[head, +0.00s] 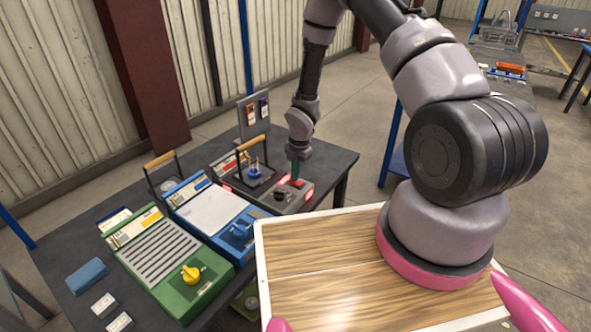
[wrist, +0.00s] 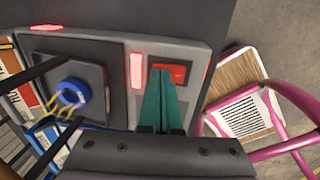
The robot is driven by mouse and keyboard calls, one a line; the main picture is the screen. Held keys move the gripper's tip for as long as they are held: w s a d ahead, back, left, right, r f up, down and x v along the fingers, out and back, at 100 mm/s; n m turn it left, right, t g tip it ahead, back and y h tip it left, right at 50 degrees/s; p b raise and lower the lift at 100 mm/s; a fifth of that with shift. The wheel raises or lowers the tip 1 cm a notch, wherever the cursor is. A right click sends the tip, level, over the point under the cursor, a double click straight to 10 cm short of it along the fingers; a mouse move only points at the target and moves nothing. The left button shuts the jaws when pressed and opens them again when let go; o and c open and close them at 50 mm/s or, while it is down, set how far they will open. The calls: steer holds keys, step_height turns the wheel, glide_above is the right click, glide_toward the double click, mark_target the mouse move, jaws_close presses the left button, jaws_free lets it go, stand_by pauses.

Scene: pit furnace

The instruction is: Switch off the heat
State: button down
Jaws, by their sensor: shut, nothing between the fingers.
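The pit furnace (head: 232,181) is a grey unit at the right end of the dark table. In the wrist view its panel carries a red rocker switch (wrist: 172,72) in a dark frame, with a lit red indicator (wrist: 137,71) to its left. My gripper (head: 296,179) points down over this switch. Its green fingers (wrist: 160,75) are together and empty, with the tips at the switch's left part. I cannot tell whether they touch it. The fingers hide part of the switch. A blue round part with yellow prongs (wrist: 70,95) sits in the furnace's square top.
A blue unit (head: 215,215) with a blue knob and a green unit (head: 165,255) with a yellow knob stand to the left. A black-framed handle with a wooden grip (head: 252,143) rises over the furnace. A panel with cards (head: 254,112) stands behind.

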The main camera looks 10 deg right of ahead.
steer(key=shift+f, duration=0.1)
steer(key=shift+a+f, duration=0.15)
steer(key=shift+g+h, duration=0.3)
steer(key=shift+f, duration=0.1)
steer(key=shift+s, duration=0.1)
steer(key=shift+s+d, duration=0.65)
steer(key=shift+d, duration=0.1)
steer(key=shift+w+r, duration=0.1)
steer(key=shift+r, duration=0.1)
